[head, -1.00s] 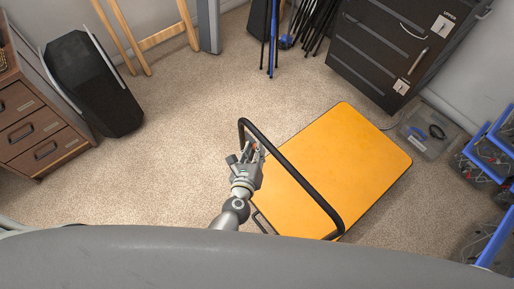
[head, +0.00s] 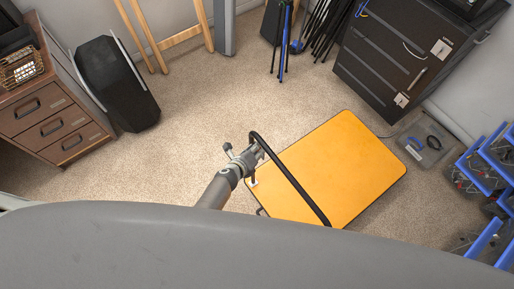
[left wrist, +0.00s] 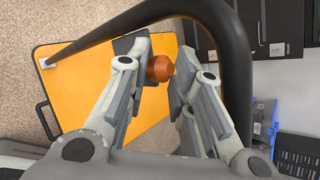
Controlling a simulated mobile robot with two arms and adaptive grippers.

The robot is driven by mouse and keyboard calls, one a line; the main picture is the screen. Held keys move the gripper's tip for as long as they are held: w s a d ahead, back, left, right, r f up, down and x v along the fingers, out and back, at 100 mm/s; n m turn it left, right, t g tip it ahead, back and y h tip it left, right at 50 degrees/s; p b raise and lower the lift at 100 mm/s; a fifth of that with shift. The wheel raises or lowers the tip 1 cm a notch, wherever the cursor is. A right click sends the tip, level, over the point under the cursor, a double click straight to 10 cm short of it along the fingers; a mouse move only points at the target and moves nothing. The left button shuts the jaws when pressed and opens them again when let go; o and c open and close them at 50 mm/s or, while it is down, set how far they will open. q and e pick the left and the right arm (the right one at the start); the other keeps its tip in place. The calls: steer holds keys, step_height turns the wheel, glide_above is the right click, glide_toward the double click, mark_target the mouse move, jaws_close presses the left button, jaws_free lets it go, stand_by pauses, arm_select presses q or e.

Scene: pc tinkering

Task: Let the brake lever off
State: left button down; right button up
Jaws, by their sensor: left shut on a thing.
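The cart has a flat orange deck (head: 335,165) and a tall black tubular handle (head: 290,180). My left gripper (head: 257,153) is at the upper left bend of this handle. In the left wrist view, a rounded orange-red knob (left wrist: 160,69), which looks like the brake lever's end, sits between the fingers of my left gripper (left wrist: 165,58). The gripper is shut on it. The rest of the lever is hidden by the fingers. The black handle (left wrist: 232,65) arches over and beside the fingers there. My right gripper is not in view.
A black drawer cabinet (head: 385,75) stands behind the cart. A clear bin (head: 425,150) and blue racks (head: 483,165) are at the right. A wooden drawer unit (head: 60,120) and a black bin (head: 115,82) are at the left. Carpet is clear left of the cart.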

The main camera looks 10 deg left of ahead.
arm_select(q)
steer(key=shift+a+p, duration=0.25)
steer(key=shift+p, duration=0.1)
stand_by(0.3)
